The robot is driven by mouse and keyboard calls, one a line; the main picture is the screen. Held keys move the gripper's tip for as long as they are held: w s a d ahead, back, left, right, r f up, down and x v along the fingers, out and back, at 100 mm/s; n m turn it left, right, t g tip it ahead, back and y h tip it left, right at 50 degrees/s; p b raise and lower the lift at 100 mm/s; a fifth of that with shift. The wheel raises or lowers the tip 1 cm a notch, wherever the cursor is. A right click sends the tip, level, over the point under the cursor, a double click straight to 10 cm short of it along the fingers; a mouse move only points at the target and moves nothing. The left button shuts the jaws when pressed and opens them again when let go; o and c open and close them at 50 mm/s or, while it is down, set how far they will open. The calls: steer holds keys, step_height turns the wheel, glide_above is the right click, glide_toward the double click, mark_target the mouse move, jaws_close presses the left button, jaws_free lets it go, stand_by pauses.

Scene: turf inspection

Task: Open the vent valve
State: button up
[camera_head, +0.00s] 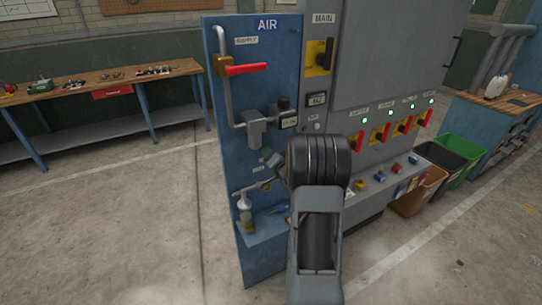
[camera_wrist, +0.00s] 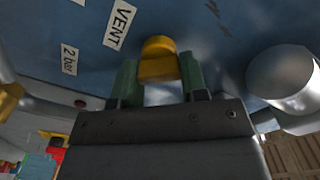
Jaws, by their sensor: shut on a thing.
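The vent valve's yellow handle (camera_wrist: 158,60) shows in the wrist view, just to the right of the VENT label (camera_wrist: 119,23) on the blue panel. My gripper (camera_wrist: 157,84) is shut on it, with one green fingertip on each side of the handle. In the head view my gripper (camera_head: 271,158) is at the panel's lower middle, partly behind my own wrist. The vent handle cannot be made out there. The valve's exact angle is hard to tell.
The blue AIR panel (camera_head: 225,80) carries a red supply lever (camera_head: 246,69) and grey pipework. A grey cabinet (camera_head: 390,60) with red-handled switches stands at right. Bins (camera_head: 420,188) stand beyond it. A workbench (camera_head: 110,76) is at left; the floor between is clear.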

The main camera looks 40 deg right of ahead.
steer(key=m, duration=0.4)
steer(key=shift+m+p, duration=0.3)
steer(key=shift+d+f+m+p, duration=0.15)
steer(key=shift+m+p, duration=0.15)
steer(key=shift+m, duration=1.6)
steer(key=o, duration=0.9)
steer(key=s, duration=0.4)
steer(key=s+a+b, duration=0.1)
steer(key=s, duration=0.4)
steer(key=s+a+b, duration=0.1)
steer(key=s, duration=0.3)
steer(key=shift+s, duration=0.4)
